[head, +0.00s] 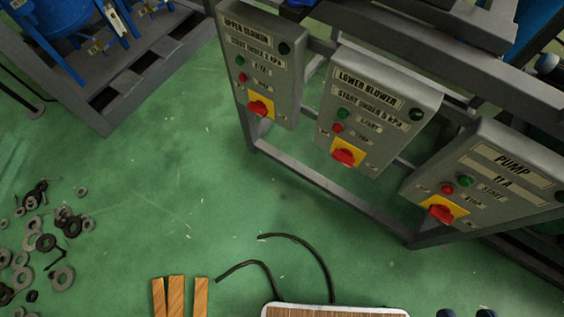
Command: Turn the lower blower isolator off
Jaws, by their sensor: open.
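The lower blower box (386,92) is a grey panel in the middle of a row of three, labelled "LOWER BLOWER" and "START UNDER 5 kPa". Its isolator is a red rotary handle (344,157) on a yellow square plate (359,147) near the bottom of the panel. The handle looks to lie roughly crosswise; its exact on or off position is too small to read. A green button (343,113) and a red button (337,128) sit above it. A dark green round lamp (417,114) is at the upper right. I cannot make out my gripper in this view.
The upper blower box (262,55) on the left and pump box (497,168) on the right have similar red handles. A grey metal frame (322,181) carries the boxes. Loose rings (63,278), wooden strips (176,294) and black cables (318,262) lie on the green floor.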

